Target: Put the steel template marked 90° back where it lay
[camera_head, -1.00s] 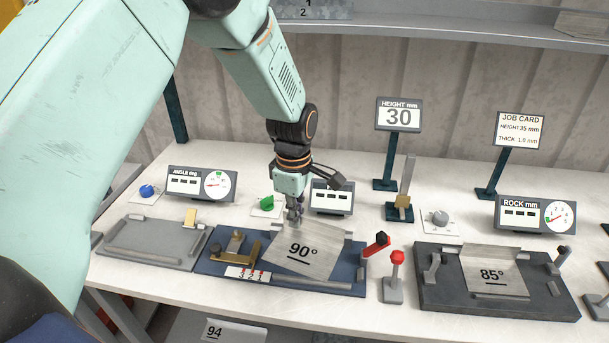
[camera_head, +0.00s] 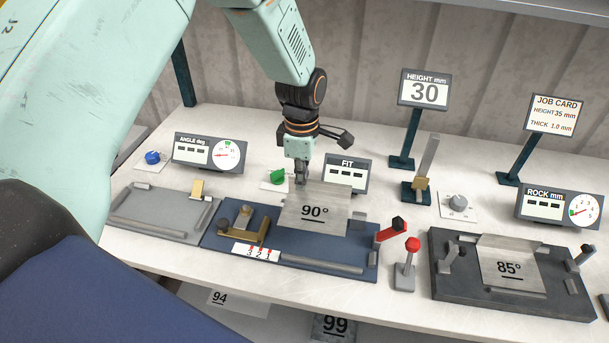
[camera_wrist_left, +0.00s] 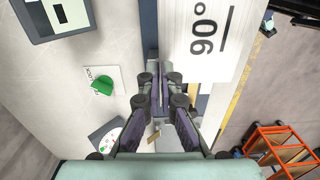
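The steel template marked 90° (camera_head: 318,208) is a grey sheet over the back middle of the blue plate (camera_head: 217,238). My left gripper (camera_head: 301,183) points down at its back left corner and is shut on its edge. The left wrist view shows the template (camera_wrist_left: 203,35) at the upper right, beside the fingertips (camera_wrist_left: 163,80). I cannot tell whether its underside touches the plate. My right gripper is not in view.
Left of the blue plate is a grey fixture (camera_head: 155,216). A red-handled lever (camera_head: 391,230) and a red-knobbed post (camera_head: 408,265) stand to the right. Further right, a dark fixture (camera_head: 450,292) holds an 85° template (camera_head: 510,266). The FIT display (camera_head: 346,174) stands close behind.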

